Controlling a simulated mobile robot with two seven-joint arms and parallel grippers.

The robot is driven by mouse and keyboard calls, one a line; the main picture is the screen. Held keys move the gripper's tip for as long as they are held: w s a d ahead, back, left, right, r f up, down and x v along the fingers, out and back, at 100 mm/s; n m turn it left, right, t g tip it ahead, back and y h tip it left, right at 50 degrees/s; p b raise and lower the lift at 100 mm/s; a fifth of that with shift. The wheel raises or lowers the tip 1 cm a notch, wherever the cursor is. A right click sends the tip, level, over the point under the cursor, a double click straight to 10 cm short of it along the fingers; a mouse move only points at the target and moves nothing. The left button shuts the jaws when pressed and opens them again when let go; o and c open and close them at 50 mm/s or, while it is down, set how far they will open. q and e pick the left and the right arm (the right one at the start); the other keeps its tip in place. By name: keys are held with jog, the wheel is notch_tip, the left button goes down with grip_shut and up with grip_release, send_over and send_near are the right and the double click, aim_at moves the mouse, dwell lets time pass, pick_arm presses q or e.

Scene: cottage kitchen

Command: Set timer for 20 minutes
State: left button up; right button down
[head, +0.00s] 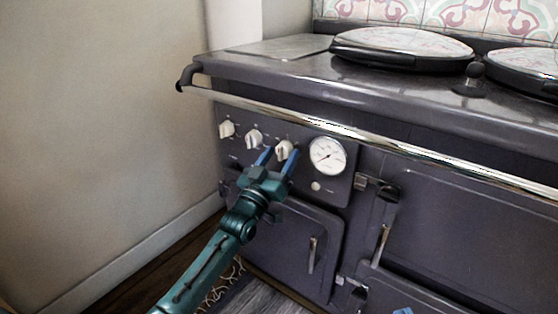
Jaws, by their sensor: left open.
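The dark range cooker's control panel (309,178) has three white knobs in a row and a round white dial gauge (327,155) to their right. The left knob (227,129) and middle knob (253,138) are clear of my gripper. My left gripper (280,156) is open, its two blue fingers pointing up at the right knob (284,148). One finger is on each side of the knob's lower part; I cannot tell whether they touch it. Knob markings are too small to read. A small blue patch (402,311) at the bottom edge may be my right gripper's tip.
A chrome rail (370,136) runs across the cooker's front above the knobs. Oven doors with upright handles (312,255) are below and to the right. Two round lids (402,48) are on top. A bare wall (95,130) stands left.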

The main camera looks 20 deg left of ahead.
pick_arm(q)
jog(key=shift+c, duration=0.7)
jog(key=c, duration=0.8)
jog(key=shift+c, duration=0.2)
jog(key=shift+f+m, duration=0.1)
jog(key=shift+m, duration=0.2)
